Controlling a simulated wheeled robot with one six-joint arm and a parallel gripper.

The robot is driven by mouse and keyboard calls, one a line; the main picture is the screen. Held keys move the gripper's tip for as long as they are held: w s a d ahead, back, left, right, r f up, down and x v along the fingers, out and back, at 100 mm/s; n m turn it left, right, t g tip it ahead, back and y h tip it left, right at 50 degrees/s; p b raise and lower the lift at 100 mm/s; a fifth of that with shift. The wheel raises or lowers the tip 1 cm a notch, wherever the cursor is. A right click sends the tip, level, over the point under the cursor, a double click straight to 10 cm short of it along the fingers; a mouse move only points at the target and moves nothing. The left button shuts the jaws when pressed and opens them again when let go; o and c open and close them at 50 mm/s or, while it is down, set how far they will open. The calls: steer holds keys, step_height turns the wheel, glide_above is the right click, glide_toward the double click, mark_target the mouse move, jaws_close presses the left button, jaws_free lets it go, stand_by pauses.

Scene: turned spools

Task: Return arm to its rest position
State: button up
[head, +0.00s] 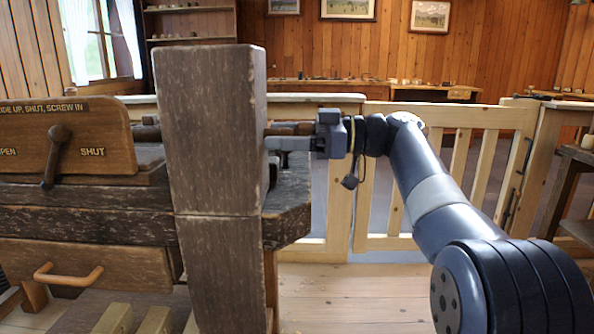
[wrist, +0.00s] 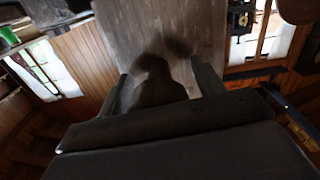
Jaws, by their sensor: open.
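My gripper (head: 275,137) is at the end of my outstretched arm, pointing left at the right face of a tall weathered wooden post (head: 212,130). Its fingers reach close to the post, and I cannot tell whether they touch it. The wrist view shows my gripper (wrist: 163,80) with its two fingers apart, facing the post (wrist: 165,25). A dark brown rounded wooden piece (wrist: 158,88) lies between the fingers in that view, with a dark shadow beyond it. The jaws are open, so it is not clamped.
A dark wooden bench (head: 90,205) with a lever (head: 56,155) marked OPEN and SHUT and a drawer (head: 85,268) stands left. A pale wooden railing (head: 395,242) runs behind my arm. Bare floor (head: 345,300) shows below my gripper. A shelf stand (head: 575,190) is at the right edge.

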steer(key=m+p, duration=0.1)
steer(key=m, duration=0.1)
steer(key=m+p, duration=0.1)
steer(key=m, duration=0.1)
steer(key=shift+r+p, duration=0.3)
steer(key=shift+p, duration=0.1)
steer(key=m+p, duration=0.5)
steer(key=m, duration=0.1)
steer(key=shift+p, duration=0.35)
steer(key=m+p, duration=0.9)
steer(key=shift+f+p, duration=0.1)
steer(key=shift+p, duration=0.3)
steer(key=shift+f+m+p, duration=0.2)
steer(key=shift+m+p, duration=0.35)
steer(key=shift+m, duration=0.15)
